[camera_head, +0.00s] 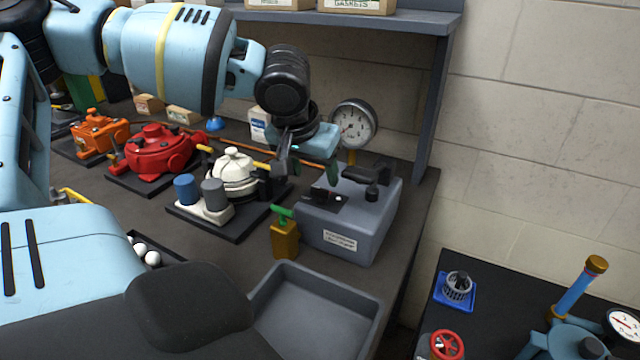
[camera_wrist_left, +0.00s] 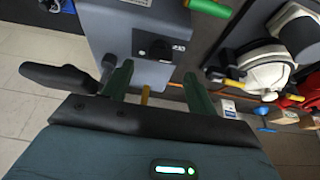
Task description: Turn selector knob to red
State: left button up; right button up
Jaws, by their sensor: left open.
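A grey box (camera_head: 345,235) with a label on its front stands near the right edge of the bench. On its top are a small dark knob on a black plate (camera_head: 325,200) and a black lever handle (camera_head: 372,178). No red mark shows on it. My left gripper (camera_head: 308,168) is open and empty, above the back part of the box and apart from the knob. In the left wrist view, the plate and knob (camera_wrist_left: 157,44) lie beyond the open fingers (camera_wrist_left: 158,88), and the lever (camera_wrist_left: 55,78) is at the left. My right gripper is not in view.
A brass padlock-like piece with a green top (camera_head: 285,238) stands before the box. A pressure gauge (camera_head: 354,124) is behind. White (camera_head: 233,172) and red (camera_head: 155,155) pumps stand to the left. An empty grey tray (camera_head: 320,310) is in front.

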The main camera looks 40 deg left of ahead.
aim_at(320, 188)
pick_arm(q)
jog(key=x, duration=0.4)
jog(key=shift+w+f, duration=0.2)
jog(key=shift+f, duration=0.25)
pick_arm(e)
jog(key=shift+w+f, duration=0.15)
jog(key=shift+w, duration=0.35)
pick_arm(q)
jog(key=c, duration=1)
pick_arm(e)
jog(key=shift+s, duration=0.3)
